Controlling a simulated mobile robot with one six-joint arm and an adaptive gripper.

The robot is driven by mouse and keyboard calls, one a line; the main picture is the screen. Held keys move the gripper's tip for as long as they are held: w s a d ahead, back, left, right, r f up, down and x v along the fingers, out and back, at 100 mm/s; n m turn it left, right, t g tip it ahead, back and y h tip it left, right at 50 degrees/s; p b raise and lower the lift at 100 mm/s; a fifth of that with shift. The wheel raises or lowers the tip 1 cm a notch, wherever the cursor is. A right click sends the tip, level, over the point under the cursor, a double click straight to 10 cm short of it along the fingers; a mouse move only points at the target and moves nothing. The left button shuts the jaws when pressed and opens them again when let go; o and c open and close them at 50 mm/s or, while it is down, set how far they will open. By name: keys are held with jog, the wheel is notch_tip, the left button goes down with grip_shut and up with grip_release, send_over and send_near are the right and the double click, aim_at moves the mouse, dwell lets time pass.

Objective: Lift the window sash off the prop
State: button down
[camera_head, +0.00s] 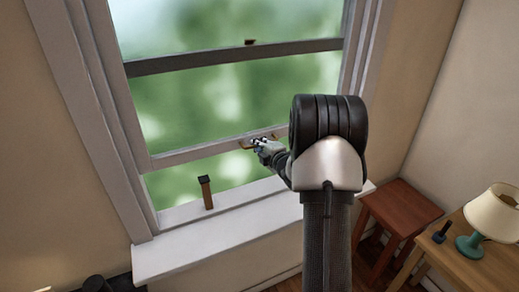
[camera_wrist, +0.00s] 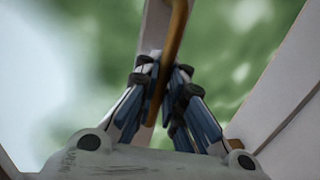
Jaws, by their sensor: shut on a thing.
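The lower window sash (camera_head: 190,154) is raised, with open space between its bottom rail and the sill. The prop (camera_head: 206,193), a short brown stick with a dark top, stands upright on the sill left of my gripper. A gap shows between its top and the rail. My gripper (camera_head: 263,145) is shut on the brass handle (camera_head: 246,145) of the sash rail; my arm hides some of the rail to the right. In the wrist view the handle (camera_wrist: 176,35) runs between the fingers of my gripper (camera_wrist: 162,92).
The white sill (camera_head: 175,249) runs below the window. A red-brown stool (camera_head: 401,208) stands at right, beside a wooden table (camera_head: 458,262) with a lamp (camera_head: 491,217) and a small dark object (camera_head: 441,232). Something dark lies at bottom left.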

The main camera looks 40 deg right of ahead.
jog(key=c, duration=1.7)
grip_release()
jog(key=shift+s, duration=0.1)
jog(key=v, duration=1.2)
